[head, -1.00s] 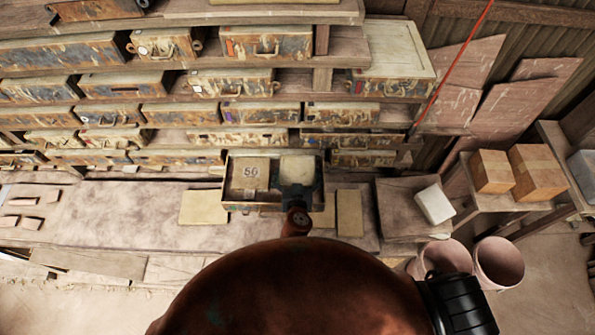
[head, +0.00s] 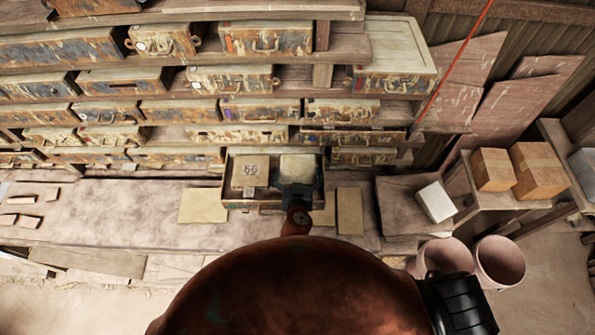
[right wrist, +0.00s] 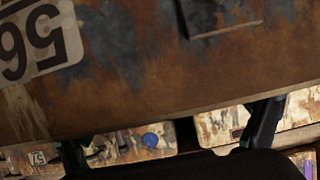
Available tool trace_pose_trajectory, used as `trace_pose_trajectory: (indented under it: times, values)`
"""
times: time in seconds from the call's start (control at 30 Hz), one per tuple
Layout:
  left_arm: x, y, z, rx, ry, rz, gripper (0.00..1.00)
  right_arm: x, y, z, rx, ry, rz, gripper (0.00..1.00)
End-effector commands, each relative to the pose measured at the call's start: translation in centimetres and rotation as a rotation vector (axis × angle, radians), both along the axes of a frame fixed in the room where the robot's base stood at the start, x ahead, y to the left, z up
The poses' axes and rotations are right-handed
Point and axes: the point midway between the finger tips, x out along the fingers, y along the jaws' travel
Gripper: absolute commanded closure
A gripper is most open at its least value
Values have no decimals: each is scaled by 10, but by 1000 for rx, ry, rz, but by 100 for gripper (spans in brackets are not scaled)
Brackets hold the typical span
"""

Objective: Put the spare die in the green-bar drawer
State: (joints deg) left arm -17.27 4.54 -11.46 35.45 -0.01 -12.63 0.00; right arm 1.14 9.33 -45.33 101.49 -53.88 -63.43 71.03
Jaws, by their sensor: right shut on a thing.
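An open drawer (head: 225,190) stands out from the lower shelf in the head view. My right gripper (head: 298,182) is over the drawer's right half, shut on a pale-topped block (head: 298,165), seemingly the spare die. Whether it touches the drawer floor is hidden. In the right wrist view a rusty brown face (right wrist: 150,75) with an upside-down 56 label fills the top, near my fingers (right wrist: 168,135). I cannot make out a green bar. My left gripper is out of view.
Shelves of worn drawers (head: 265,38) rise behind the bench. Flat pale plates (head: 203,205) lie beside the open drawer. A white box (head: 436,202), cardboard boxes (head: 541,170) and pink buckets (head: 498,262) are at the right.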

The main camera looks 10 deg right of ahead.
Motion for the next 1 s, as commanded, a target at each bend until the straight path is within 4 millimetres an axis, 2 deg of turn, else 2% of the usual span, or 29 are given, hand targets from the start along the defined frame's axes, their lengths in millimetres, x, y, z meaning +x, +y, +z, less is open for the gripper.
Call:
trace_pose_trajectory:
  times: [0.13, 0.17, 0.2, 0.63, 0.77, 1.0]
  values:
    - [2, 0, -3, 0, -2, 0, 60, 1, 0, -1, 0, -4, 1, 59]
    - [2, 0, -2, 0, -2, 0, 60, 1, 0, -1, 0, -4, 1, 4]
    - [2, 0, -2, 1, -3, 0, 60, 1, 0, 0, 0, -4, 1, 2]
    - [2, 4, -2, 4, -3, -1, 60, -6, 2, -1, 3, 2, 0, 0]
    - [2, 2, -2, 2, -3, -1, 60, -24, 5, 7, 5, 2, 0, 0]
    - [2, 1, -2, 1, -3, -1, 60, -69, 14, 27, 5, 2, -1, 0]
